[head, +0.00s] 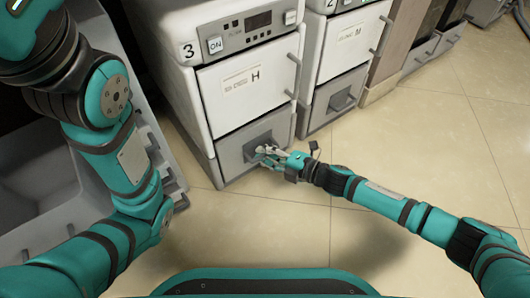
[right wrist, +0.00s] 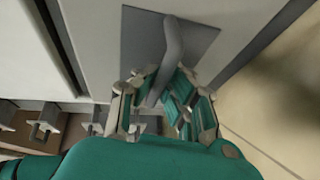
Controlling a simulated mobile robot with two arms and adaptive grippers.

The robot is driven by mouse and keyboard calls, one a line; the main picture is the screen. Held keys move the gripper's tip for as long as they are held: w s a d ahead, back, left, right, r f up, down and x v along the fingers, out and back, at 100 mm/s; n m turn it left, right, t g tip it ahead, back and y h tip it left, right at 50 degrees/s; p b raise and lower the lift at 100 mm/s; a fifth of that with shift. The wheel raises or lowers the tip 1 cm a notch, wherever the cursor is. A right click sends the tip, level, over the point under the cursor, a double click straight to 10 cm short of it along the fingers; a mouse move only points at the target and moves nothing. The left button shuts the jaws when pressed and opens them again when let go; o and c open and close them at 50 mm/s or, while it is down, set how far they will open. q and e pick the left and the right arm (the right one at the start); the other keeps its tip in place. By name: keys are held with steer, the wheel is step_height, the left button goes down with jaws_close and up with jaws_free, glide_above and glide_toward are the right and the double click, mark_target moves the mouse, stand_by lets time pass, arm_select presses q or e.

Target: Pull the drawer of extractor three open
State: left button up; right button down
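Extractor three (head: 245,80) is a white cabinet labelled 3, with an ON button and small display on top. Its grey lower drawer (head: 233,155) looks shut, with a dark recessed plate and handle in its front. My right gripper (head: 268,152) is at this handle. In the right wrist view the grey bar handle (right wrist: 172,45) runs down between the fingers of my right gripper (right wrist: 160,90). The fingers are spread on both sides of the bar, with gaps showing. Part of the handle is hidden by the fingers. My left gripper is out of view.
Extractor two (head: 345,50) stands close on the right, with its own handles. A grey bin-like unit (head: 160,130) is on the left, behind my left arm. The tiled floor (head: 270,225) in front of the drawer is clear.

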stand_by(0.3)
steer(key=s+d+p, duration=0.4)
steer(key=s+d, duration=0.3)
steer(key=s, duration=0.2)
steer(key=s+d+p, duration=0.5)
steer(key=s+d, duration=0.1)
steer(key=s, duration=0.4)
steer(key=shift+d+p, duration=0.3)
steer(key=shift+d, duration=0.1)
steer(key=c, duration=1.4)
jaws_free()
